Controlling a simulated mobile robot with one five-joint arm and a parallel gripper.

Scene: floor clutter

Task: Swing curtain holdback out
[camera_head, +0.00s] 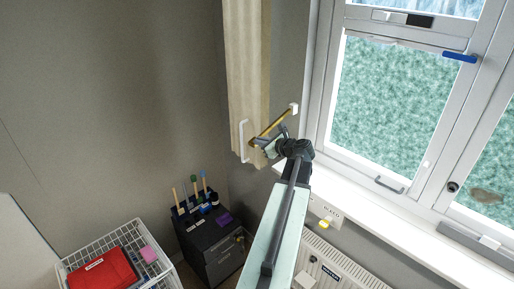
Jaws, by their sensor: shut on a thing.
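The curtain holdback (275,123) is a thin brass-coloured bar beside the window. Its upper right end meets a small white block (294,108), and it slopes down to the left across the lower part of a pale wooden panel (245,70). My gripper (260,144) is at the bar's lower left end, shut on it. The fingertips are small here and partly overlap the bar's end.
A white handle (242,141) is close left of my gripper. The window (390,110) and its white sill (400,232) are to the right, above a radiator (345,270). A dark cabinet (215,250) and a wire basket (140,226) with a red item stand below left.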

